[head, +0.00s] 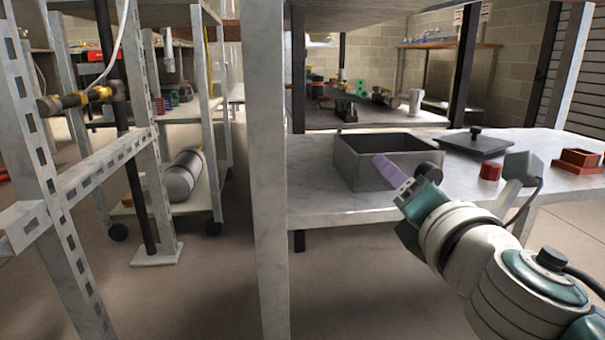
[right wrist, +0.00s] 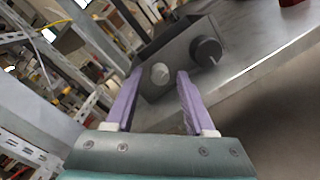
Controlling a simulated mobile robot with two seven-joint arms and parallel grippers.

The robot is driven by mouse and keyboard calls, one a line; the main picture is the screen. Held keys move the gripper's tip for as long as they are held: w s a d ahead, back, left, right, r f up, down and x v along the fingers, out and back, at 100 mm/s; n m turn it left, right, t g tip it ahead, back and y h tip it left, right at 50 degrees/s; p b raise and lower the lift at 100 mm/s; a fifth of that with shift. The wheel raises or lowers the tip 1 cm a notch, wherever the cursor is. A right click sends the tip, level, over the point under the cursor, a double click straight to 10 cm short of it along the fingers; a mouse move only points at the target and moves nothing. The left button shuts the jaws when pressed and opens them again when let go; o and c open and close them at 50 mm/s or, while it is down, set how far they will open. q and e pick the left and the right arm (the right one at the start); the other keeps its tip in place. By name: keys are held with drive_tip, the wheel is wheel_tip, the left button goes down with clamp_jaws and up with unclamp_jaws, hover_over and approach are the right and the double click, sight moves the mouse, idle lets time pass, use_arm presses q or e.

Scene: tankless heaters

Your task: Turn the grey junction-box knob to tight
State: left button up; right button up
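A grey open-topped junction box (head: 362,176) sits near the front edge of the pale table. Its dark round knob (head: 432,170) is on the front face, partly hidden by my gripper in the head view. In the right wrist view the knob (right wrist: 206,51) shows whole, with a small light mark at its lower right. A pale round disc (right wrist: 160,73) is beside it on the same face. My right gripper (head: 381,163) is open, its purple fingers pointing at that face. In the right wrist view the disc lies between the fingers and the knob is outside, right of them. My left gripper is not in view.
A dark lid (head: 490,149) with a small handle lies right of the box. A red cylinder (head: 490,172) and a red open box (head: 578,161) are further right on the table. A grey post (head: 266,150) stands left of the box.

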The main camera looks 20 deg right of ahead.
clamp_jaws()
drive_tip(key=shift+m, duration=0.4)
drive_tip(key=m, duration=0.3)
drive_tip(key=shift+m, duration=0.4)
drive_tip(key=m+p, duration=0.1)
drive_tip(key=m, duration=0.3)
drive_tip(key=shift+r, duration=0.1)
drive_tip(key=m+p, duration=0.2)
drive_tip(key=m, duration=0.2)
drive_tip(key=shift+r+m+g, duration=0.1)
drive_tip(key=shift+m+g, duration=0.2)
drive_tip(key=shift+m, duration=0.1)
drive_tip(key=m+p, duration=0.2)
drive_tip(key=m, duration=0.2)
drive_tip(key=shift+d+y, duration=0.1)
drive_tip(key=shift+y, duration=0.3)
drive_tip(key=shift+m, duration=0.3)
drive_tip(key=shift+o, duration=0.6)
unclamp_jaws()
